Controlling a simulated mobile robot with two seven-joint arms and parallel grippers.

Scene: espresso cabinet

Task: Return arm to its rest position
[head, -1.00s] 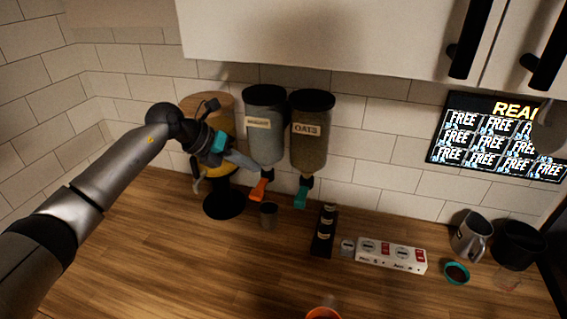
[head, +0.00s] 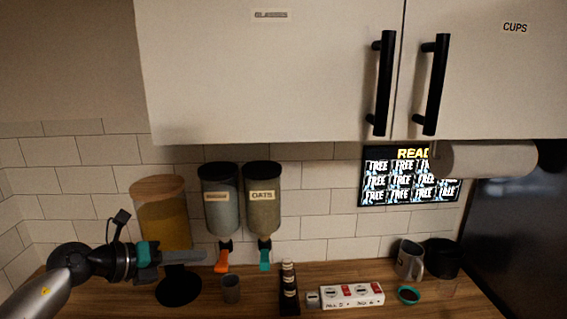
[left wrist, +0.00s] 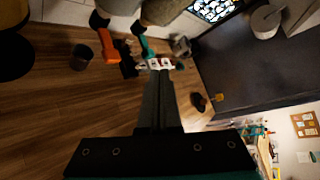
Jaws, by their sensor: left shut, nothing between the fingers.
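My left arm comes in from the lower left of the head view. Its gripper (head: 198,256) points right, in front of the jar with the wooden lid (head: 163,222) and left of the dispensers. Its fingers are together with nothing between them, also in the left wrist view (left wrist: 160,80). The fingers look to be above the counter and apart from the things on it. My right gripper does not show.
Two dispensers, one grey (head: 220,205) and one labelled OATS (head: 262,205), hang on the wall with orange and teal spouts. A grey cup (head: 231,290) stands below them. A white switch box (head: 345,296), metal jug (head: 410,262) and teal bowl (head: 408,294) stand further right. Cabinets (head: 270,75) are above.

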